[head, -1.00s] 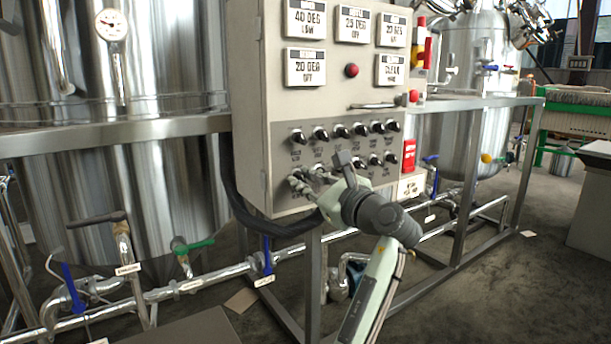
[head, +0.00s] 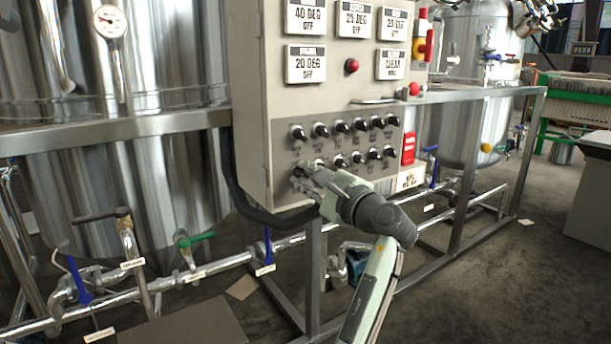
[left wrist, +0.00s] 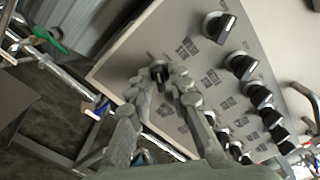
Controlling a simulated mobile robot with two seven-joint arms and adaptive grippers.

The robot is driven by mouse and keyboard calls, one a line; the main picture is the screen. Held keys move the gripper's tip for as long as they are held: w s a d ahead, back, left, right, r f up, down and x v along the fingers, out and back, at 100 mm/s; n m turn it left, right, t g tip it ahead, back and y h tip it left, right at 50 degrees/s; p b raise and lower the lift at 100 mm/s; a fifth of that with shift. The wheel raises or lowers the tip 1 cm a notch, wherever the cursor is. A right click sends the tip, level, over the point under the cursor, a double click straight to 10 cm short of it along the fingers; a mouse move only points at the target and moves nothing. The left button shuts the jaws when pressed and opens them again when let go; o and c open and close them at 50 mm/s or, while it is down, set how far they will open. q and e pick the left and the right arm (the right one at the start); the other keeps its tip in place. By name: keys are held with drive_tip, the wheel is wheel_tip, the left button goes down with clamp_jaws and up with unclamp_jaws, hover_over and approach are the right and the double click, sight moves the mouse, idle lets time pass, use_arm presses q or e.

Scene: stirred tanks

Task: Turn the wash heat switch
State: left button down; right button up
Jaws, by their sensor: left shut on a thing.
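A grey control cabinet (head: 258,130) carries two rows of black rotary switches with silver collars. My left gripper (head: 304,174) is at the left end of the lower row, its fingers closed around the switch there. In the left wrist view this lower-left switch (left wrist: 160,73) shows between the tips of my left gripper (left wrist: 165,82). Its label is too small to read, so I cannot tell by print that it is the wash heat switch. The fingers hide part of it in the head view. My right gripper is not in view.
Other switches stand close by, such as the upper-left one (head: 298,133) and a lower-row one (head: 340,161). Displays (head: 305,64) and a red button (head: 351,66) are above. A black cable (head: 245,210) hangs along the cabinet's left side. Steel frame legs (head: 313,280) stand below.

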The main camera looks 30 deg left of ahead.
use_arm(q)
drive_tip(key=shift+f, duration=0.1)
idle(0.3)
drive_tip(key=c, duration=1.6)
unclamp_jaws()
drive_tip(key=shift+c, duration=0.2)
drive_tip(key=shift+d, duration=0.1)
drive_tip(key=v, duration=1.2)
